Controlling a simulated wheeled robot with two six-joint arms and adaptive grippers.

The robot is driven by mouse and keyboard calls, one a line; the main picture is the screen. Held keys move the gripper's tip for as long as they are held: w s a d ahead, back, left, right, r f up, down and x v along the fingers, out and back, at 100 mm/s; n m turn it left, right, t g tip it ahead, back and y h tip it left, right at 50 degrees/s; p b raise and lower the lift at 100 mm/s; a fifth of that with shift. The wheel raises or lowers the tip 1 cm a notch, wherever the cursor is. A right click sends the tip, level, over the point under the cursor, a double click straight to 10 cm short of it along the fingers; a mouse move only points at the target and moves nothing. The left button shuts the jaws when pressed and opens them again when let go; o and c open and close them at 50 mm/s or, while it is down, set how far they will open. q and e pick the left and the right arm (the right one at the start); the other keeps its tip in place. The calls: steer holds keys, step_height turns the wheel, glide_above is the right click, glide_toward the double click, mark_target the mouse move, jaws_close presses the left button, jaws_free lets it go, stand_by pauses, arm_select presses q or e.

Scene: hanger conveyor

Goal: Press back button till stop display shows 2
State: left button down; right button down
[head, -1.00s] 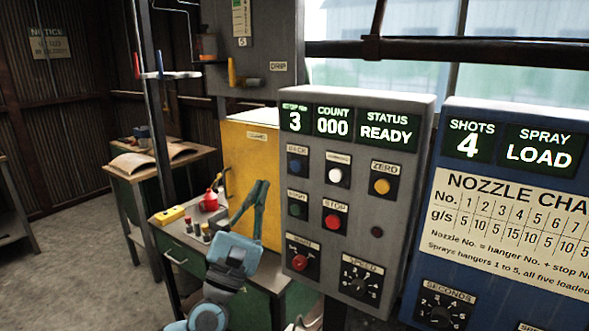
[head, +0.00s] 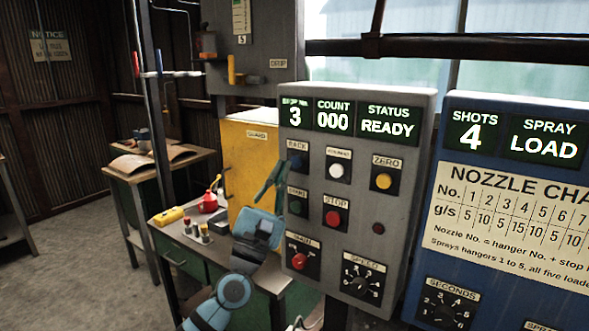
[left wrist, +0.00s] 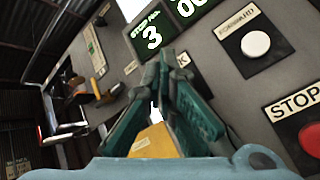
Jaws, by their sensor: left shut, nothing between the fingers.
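The grey control panel (head: 345,190) has a stop display (head: 295,115) that reads 3. The stop display in the left wrist view (left wrist: 152,38) also reads 3. My right gripper is not in view.
The panel also bears a white forward button (head: 337,170), a red stop button (head: 333,218) and a yellow zero button (head: 383,181). A blue spray panel (head: 510,180) stands to the right. A green bench (head: 185,245) with small items stands left.

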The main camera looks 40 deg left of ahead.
mark_target(295, 162)
arm_select(q)
steer(key=shift+w+b, duration=0.4)
steer(key=shift+w, duration=0.75)
steer(key=shift+w, duration=0.15)
stand_by(0.5)
steer(key=shift+w, duration=0.3)
